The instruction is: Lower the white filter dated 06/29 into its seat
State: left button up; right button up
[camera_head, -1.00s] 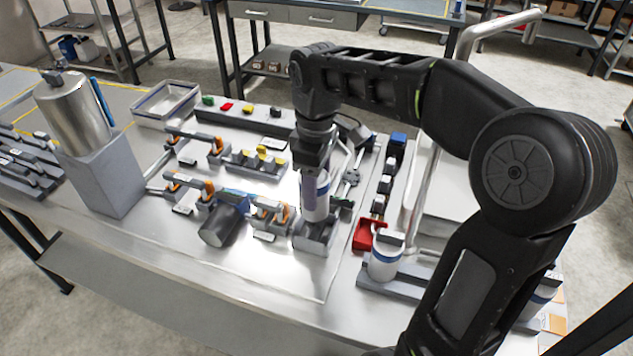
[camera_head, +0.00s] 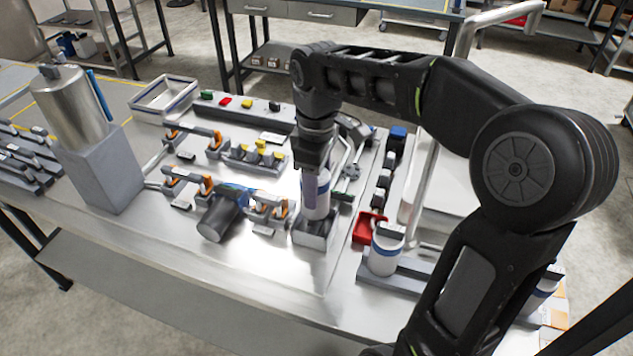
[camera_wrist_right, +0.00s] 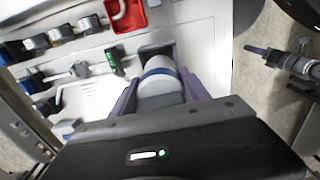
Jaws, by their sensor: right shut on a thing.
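A white filter (camera_head: 318,207) with a blue band stands upright over a small grey seat (camera_head: 314,236) near the front middle of the table. Its lower end is at the seat's opening; how deep it sits I cannot tell. My right gripper (camera_head: 311,178) is shut on the filter from above. In the right wrist view the white filter (camera_wrist_right: 160,78) shows its blue band between my purple-grey fingers (camera_wrist_right: 160,97). The date on it is not readable. A similar white filter (camera_head: 384,258) stands in a grey rack at the right. My left gripper is out of view.
A red bin (camera_head: 368,228) is just right of the seat. A steel canister (camera_head: 70,105) stands on a grey block at the left. The front table strip is clear.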

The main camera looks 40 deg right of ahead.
jog(key=shift+f, duration=0.1)
jog(key=shift+f+b, duration=1.75)
jog(key=shift+f, duration=0.55)
jog(key=o, duration=1.7)
